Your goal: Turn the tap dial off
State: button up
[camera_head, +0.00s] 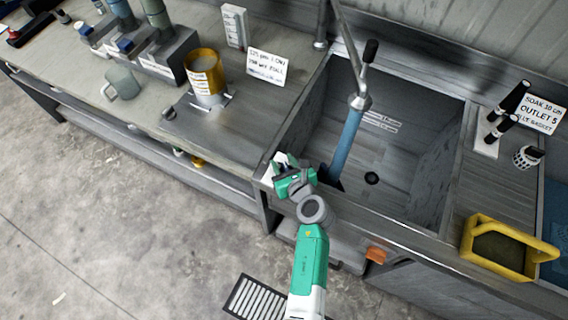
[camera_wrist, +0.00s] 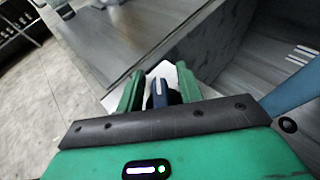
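A small dark blue dial (camera_wrist: 160,93) with a pale mark sits on a white plate (camera_wrist: 171,74) at the sink's front left corner. I take it to be the tap dial. My gripper (camera_wrist: 158,90) is open, its two green fingers on either side of the dial with small gaps visible. In the head view my gripper (camera_head: 287,170) is over that corner and largely hides the dial. The tap spout (camera_head: 360,101) hangs over the sink, and a blue stream of water (camera_head: 346,142) runs from it into the basin.
The sink basin (camera_head: 425,140) lies right of my gripper. A yellow container (camera_head: 497,249) stands on the right counter. A yellow cup (camera_head: 204,75) and a clear mug (camera_head: 121,82) stand on the left counter. Floor is open at lower left.

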grip_shut()
